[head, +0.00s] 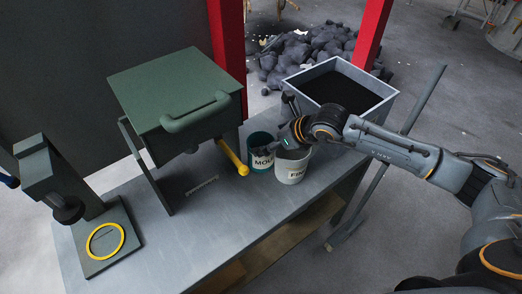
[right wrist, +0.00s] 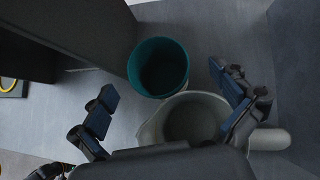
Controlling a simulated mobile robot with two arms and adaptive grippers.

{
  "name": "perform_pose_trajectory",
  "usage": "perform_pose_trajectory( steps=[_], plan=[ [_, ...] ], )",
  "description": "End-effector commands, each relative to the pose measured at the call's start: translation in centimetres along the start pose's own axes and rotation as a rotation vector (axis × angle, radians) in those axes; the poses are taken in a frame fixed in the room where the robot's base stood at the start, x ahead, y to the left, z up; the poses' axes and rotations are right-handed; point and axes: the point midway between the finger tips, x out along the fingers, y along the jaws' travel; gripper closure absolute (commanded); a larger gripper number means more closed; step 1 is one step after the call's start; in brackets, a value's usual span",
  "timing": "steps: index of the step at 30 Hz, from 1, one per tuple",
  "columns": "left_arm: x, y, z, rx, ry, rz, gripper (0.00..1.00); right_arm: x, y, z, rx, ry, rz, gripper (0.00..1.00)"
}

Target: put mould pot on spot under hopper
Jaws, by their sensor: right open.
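The teal mould pot (head: 262,160), with a partly hidden "MOU" label, stands upright on the grey bench. In the right wrist view the mould pot (right wrist: 158,68) shows its open, dark mouth. My right gripper (head: 290,138) is open above the pots; in the wrist view its fingers (right wrist: 165,105) are spread with nothing held between them. The mould pot lies beyond the fingertips. The green hopper (head: 178,95) stands left of the pots on a frame. A small marked strip (head: 201,186) lies on the bench below it. My left gripper is not seen.
A pale pot (head: 291,172) labelled "FIN" stands right beside the mould pot, nearer the palm in the wrist view. A yellow handle (head: 233,158) juts toward the pots. A bin of dark material (head: 340,92) is behind right. A device with a yellow ring (head: 104,241) is left.

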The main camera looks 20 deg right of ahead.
Motion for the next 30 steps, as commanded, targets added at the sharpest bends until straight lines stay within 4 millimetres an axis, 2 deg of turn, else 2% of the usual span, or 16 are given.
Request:
perform_pose_trajectory(
  steps=[5,9,19,27,30],
  plan=[
    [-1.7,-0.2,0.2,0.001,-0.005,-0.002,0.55,2.4,0.5,0.4,0.001,0.002,0.002,0.00],
    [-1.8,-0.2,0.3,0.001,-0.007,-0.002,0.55,4.0,0.3,0.2,0.000,0.001,0.000,0.00],
    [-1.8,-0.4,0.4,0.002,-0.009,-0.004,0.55,4.6,0.3,0.1,0.000,0.001,0.001,0.02],
    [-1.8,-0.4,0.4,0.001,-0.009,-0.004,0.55,4.6,0.3,0.1,0.000,0.001,0.000,0.57],
    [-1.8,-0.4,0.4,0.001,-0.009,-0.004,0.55,4.6,0.3,0.1,0.000,0.000,0.000,0.72]
  ],
)
